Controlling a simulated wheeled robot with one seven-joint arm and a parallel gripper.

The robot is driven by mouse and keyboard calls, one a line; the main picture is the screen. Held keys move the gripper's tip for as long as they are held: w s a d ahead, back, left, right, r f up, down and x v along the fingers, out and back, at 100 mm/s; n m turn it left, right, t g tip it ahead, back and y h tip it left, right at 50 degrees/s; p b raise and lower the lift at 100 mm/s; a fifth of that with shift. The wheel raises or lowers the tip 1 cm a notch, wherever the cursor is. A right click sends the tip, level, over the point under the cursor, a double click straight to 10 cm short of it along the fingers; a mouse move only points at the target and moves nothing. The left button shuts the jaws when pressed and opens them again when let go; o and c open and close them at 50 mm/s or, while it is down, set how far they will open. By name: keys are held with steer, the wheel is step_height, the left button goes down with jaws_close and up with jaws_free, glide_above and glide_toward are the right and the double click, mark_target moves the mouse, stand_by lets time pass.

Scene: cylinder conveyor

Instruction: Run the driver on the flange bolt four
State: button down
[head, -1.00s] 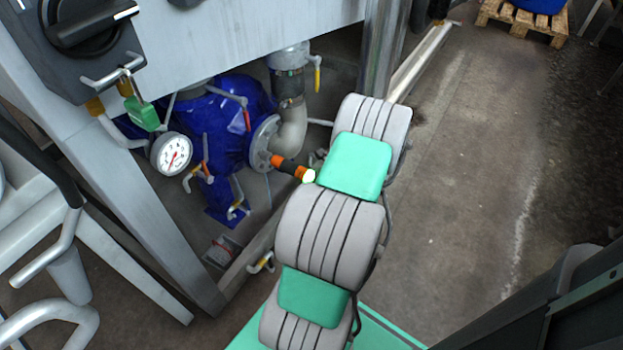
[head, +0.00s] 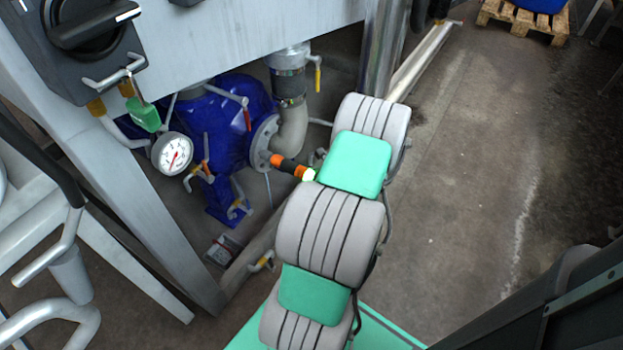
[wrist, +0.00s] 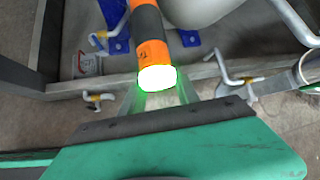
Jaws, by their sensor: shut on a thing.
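The driver (head: 290,167) is a short orange and black cylinder with a bright glowing rear end. In the head view it points left, with its front end at the round grey flange (head: 263,142) on the blue pump body. The flange bolt at its tip is too small and covered to make out, so I cannot tell whether the driver is seated on it. In the wrist view the driver (wrist: 153,50) runs upward from my gripper (wrist: 160,100), which is shut on its glowing end. In the head view my arm mostly hides the gripper.
A grey pipe elbow (head: 293,128) rises beside the flange. A steel frame leg (head: 180,230) stands in front. Open floor (head: 470,200) lies to the right, with a wooden pallet (head: 528,22) far back.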

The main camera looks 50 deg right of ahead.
steer(key=shift+w+r, duration=0.1)
steer(key=shift+w, duration=0.45)
steer(key=shift+w+a+p, duration=0.1)
steer(key=shift+w+p, duration=0.35)
steer(key=shift+p, duration=0.15)
stand_by(2.1)
steer(key=shift+s, duration=0.15)
steer(key=shift+s+d+p, duration=0.2)
steer(key=shift+s+p, duration=0.25)
steer(key=shift+s, duration=1.25)
